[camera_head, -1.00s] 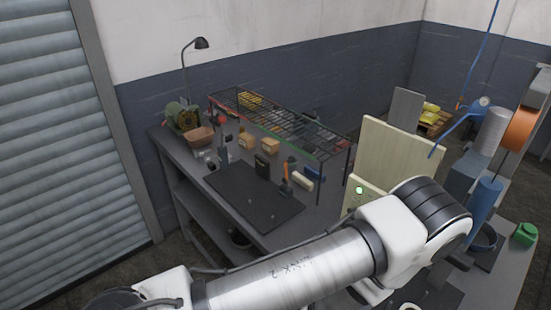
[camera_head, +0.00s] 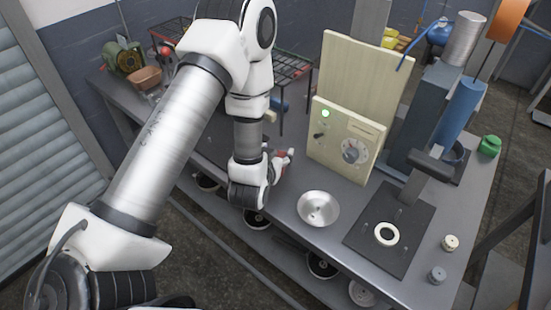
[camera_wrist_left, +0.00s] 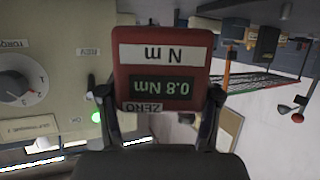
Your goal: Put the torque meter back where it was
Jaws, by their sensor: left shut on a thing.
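The torque meter (camera_wrist_left: 161,70) is a red block with a white "Nm" label and a dark display reading 0.8 Nm, upside down in the left wrist view. My left gripper (camera_wrist_left: 165,115) is shut on it, one finger at each side. In the head view, the left gripper (camera_head: 276,165) is above the bench, left of the cream panel, and only a small red part of the meter (camera_head: 285,155) shows beside it. My right gripper is not in view.
A cream control panel (camera_head: 342,140) with a dial and green light stands right of the gripper. A wire rack (camera_head: 290,68) stands behind.

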